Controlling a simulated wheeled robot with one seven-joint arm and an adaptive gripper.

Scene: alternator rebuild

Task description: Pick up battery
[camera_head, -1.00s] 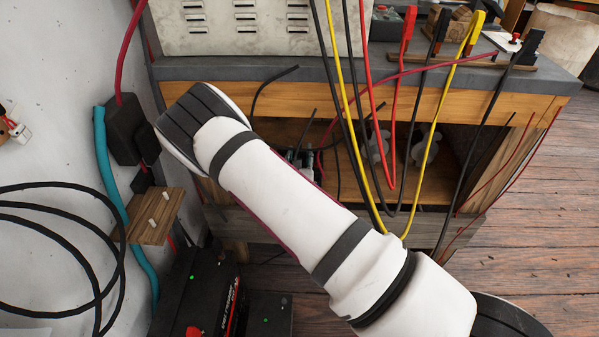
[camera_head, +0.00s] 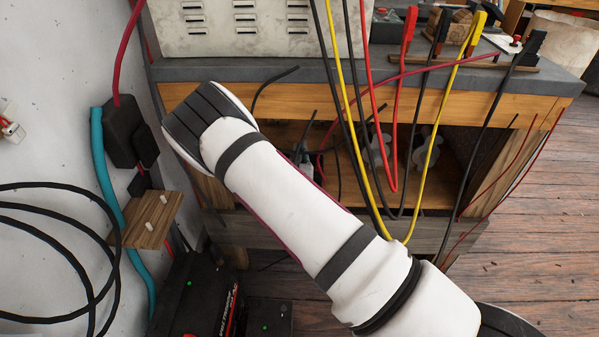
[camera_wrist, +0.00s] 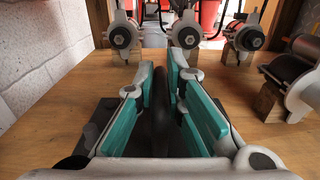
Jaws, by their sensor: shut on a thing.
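In the wrist view, my gripper (camera_wrist: 160,85) has its two teal-padded fingers closed around a narrow dark upright part, apparently the handle of the battery (camera_wrist: 158,115). A wider dark body shows on both sides below the fingers, over a wooden surface. Most of it is hidden by the fingers and gripper housing, so I cannot tell whether it rests on the wood or is lifted. In the head view, my white arm reaches toward the bench's lower shelf and hides my gripper and the held thing.
Motor-like metal parts (camera_wrist: 245,38) on wooden blocks stand ahead and to the right in the wrist view. A block wall (camera_wrist: 45,50) is at left. In the head view, cables (camera_head: 352,130) hang before the bench shelf, and a black box (camera_head: 200,295) stands below.

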